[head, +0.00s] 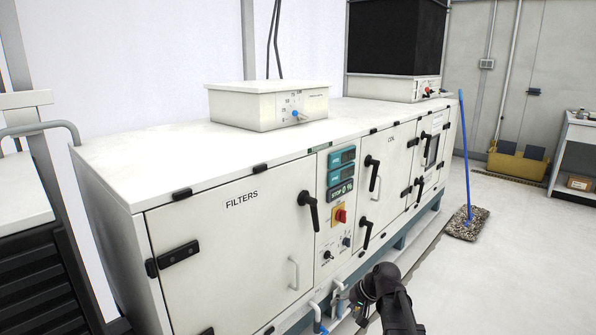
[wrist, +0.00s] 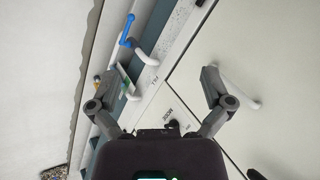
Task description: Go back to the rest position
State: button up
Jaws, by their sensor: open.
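My gripper (wrist: 158,86) is open and empty in the wrist view. Its two fingers are spread wide in front of the lower side of a white cabinet, with a blue-handled valve (wrist: 127,28) and white pipes (wrist: 143,52) beyond and between them. In the head view my dark arm (head: 385,290) shows at the bottom, in front of the cabinet's lower edge. The gripper's fingers cannot be made out clearly there. The white cabinet (head: 225,240) has a door marked FILTERS and a control panel (head: 340,185) with a red and yellow switch (head: 340,215).
Black door handles (head: 308,208) stick out from the cabinet front. A mop (head: 466,215) with a blue pole leans at its far end. A dark tool chest (head: 40,275) stands at the left. The floor (head: 515,250) on the right is mostly clear.

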jog(key=s+d+n+g+h+p, duration=0.25)
jog(key=s+h, duration=0.35)
jog(key=s, duration=0.9)
notch_tip(320, 180, up, 37)
jog(key=p, duration=3.7)
jog(key=shift+d+r+m, duration=0.2)
jog(key=shift+d+m, duration=0.15)
jog(key=shift+s, duration=0.1)
